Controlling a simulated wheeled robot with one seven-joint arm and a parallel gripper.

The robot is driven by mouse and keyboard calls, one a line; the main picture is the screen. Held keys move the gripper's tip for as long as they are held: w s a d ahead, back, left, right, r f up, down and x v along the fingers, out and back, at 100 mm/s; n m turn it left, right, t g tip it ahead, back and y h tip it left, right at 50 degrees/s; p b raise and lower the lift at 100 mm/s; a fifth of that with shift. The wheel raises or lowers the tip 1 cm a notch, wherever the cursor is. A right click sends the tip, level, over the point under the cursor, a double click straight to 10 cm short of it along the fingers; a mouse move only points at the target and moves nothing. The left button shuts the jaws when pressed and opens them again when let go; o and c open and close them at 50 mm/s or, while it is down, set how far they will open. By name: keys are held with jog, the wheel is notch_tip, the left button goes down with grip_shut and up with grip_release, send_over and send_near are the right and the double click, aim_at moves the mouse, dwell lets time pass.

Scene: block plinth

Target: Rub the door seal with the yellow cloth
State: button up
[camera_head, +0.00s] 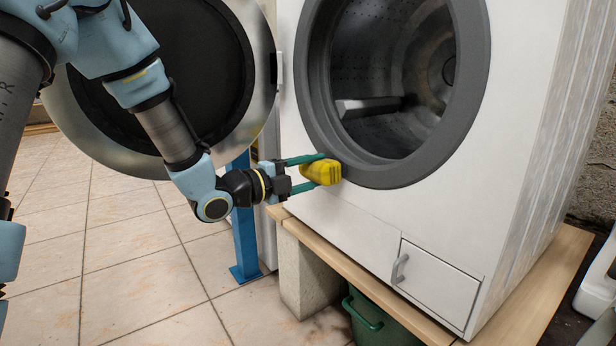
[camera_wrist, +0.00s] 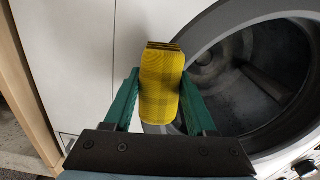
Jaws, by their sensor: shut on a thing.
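The yellow cloth (camera_head: 322,173) is a folded pad held between the green fingers of my gripper (camera_head: 315,172). In the wrist view the cloth (camera_wrist: 161,85) stands out from between the fingers of my gripper (camera_wrist: 160,100), with its dark layered edge at the far end. The door seal (camera_head: 378,176) is the grey ring around the washing machine's round opening. The cloth is beside the lower left part of the seal. I cannot tell whether they touch. The seal (camera_wrist: 262,150) is partly hidden behind the cloth and a finger in the wrist view.
The washing machine (camera_head: 350,215) has its round door (camera_head: 258,75) swung open to the left, close to my arm. It stands on a wooden board (camera_head: 350,272) over a block (camera_head: 300,270). A blue post (camera_head: 245,240) and green container (camera_head: 370,322) are below. A small hatch (camera_head: 437,285) is shut.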

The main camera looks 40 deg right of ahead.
aim_at(332, 174)
jog(key=shift+d+p, duration=0.35)
jog(key=shift+d, duration=0.6)
dwell(0.6)
jog(key=shift+s+a+p, duration=0.15)
jog(key=shift+s+p, duration=0.1)
jog(key=shift+s, duration=0.75)
jog(key=shift+s+a+p, duration=0.1)
jog(key=shift+s+p, duration=0.1)
jog(key=shift+s, duration=0.8)
jog(key=shift+r, duration=0.1)
jog(key=shift+d+p, duration=0.15)
jog(key=shift+p, duration=0.3)
jog(key=shift+w+d+r+p, duration=0.15)
jog(key=shift+w+p, duration=0.65)
jog(key=shift+w, duration=0.8)
grip_shut()
jog(key=shift+w+d+p, duration=0.15)
jog(key=shift+w+p, duration=0.25)
jog(key=shift+w, duration=0.1)
